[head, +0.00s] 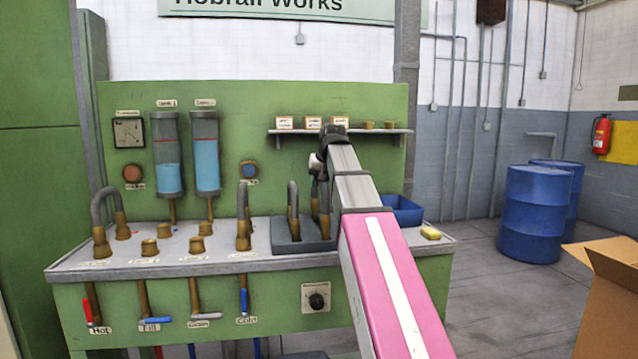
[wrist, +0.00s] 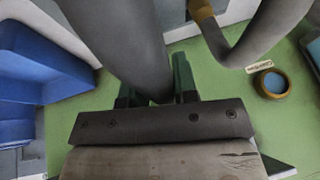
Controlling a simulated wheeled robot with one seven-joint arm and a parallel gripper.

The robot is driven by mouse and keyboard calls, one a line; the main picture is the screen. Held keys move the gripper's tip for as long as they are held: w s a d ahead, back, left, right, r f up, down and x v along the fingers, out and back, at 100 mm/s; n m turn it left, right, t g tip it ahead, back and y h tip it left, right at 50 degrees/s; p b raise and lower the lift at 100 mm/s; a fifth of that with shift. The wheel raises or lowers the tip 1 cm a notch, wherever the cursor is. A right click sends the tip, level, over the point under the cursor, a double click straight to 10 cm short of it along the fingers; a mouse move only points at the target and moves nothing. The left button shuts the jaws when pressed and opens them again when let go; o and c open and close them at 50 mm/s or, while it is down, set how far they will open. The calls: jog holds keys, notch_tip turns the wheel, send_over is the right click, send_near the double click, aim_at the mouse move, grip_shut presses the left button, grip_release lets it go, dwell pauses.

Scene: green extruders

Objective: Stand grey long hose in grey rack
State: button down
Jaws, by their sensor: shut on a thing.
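My gripper (head: 319,178) is above the right part of the grey rack (head: 286,247) on the bench. It is shut on a grey hose, which I take to be the grey long hose (head: 324,202). The held hose looks upright, and its lower end is at the rack. I cannot tell if it is fully seated. In the wrist view the thick grey hose (wrist: 118,38) passes between the fingers (wrist: 157,88). Another grey hose (head: 293,208) stands in the rack just left of the held one. My arm hides part of the rack's right side.
A bent grey hose (head: 108,198) joins brass fittings at the bench's left. Another grey hose (head: 243,205) stands at the cold fitting.

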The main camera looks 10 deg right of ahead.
jog(key=shift+f, duration=0.55)
jog(key=c, duration=0.8)
grip_release()
